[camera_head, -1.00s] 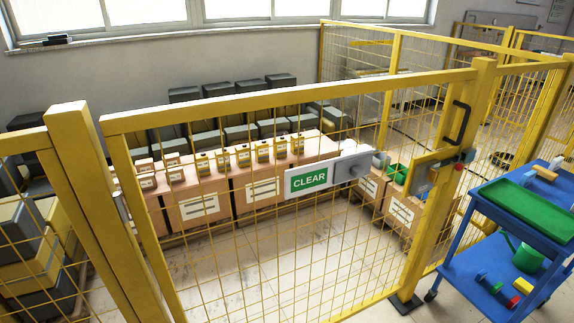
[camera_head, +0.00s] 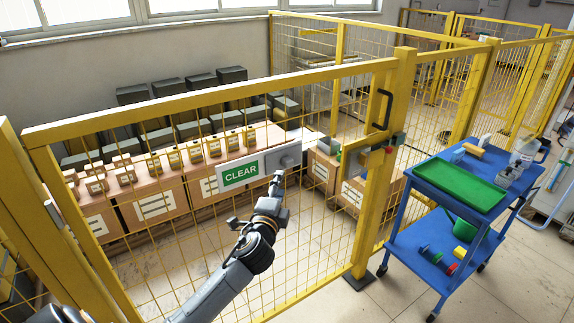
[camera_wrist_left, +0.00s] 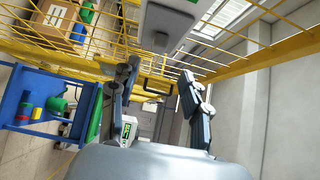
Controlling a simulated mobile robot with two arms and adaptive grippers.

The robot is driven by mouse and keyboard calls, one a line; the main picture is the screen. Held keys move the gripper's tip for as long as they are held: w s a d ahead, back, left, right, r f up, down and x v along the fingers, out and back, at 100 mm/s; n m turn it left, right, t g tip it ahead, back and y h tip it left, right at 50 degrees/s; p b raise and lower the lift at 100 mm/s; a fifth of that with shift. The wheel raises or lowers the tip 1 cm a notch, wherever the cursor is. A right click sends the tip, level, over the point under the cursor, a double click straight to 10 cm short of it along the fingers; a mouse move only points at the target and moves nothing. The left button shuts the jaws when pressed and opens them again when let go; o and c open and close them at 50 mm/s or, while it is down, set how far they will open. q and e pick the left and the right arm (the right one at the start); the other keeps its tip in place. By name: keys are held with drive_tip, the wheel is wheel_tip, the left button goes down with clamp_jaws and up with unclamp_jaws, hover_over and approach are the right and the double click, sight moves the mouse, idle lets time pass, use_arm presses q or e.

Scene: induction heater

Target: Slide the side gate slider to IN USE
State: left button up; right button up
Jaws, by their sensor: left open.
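The side gate sign (camera_head: 240,173) shows a green CLEAR panel on the yellow mesh gate. The grey slider (camera_head: 285,158) sits at the right part of the sign plate and covers that side. My left gripper (camera_head: 277,183) is just in front of and below the slider, seemingly apart from it. In the left wrist view, the left gripper (camera_wrist_left: 160,70) has its two fingers spread with nothing between them. A grey panel, likely the slider (camera_wrist_left: 170,17), shows at the top of that view, beyond the fingers. My right gripper is not in view.
The gate (camera_head: 215,94) has a black handle (camera_head: 383,108) and a latch box at its right post. A blue cart (camera_head: 420,200) with a green tray stands right of the gate. Boxes (camera_head: 155,203) stand behind the mesh. Floor between gate and cart is clear.

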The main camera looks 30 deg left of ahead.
sight(288, 166)
use_arm(q)
drive_tip(key=p+x, duration=0.1)
drive_tip(key=x, duration=0.9)
drive_tip(key=shift+w, duration=0.35)
clamp_jaws()
drive_tip(key=shift+f, duration=0.1)
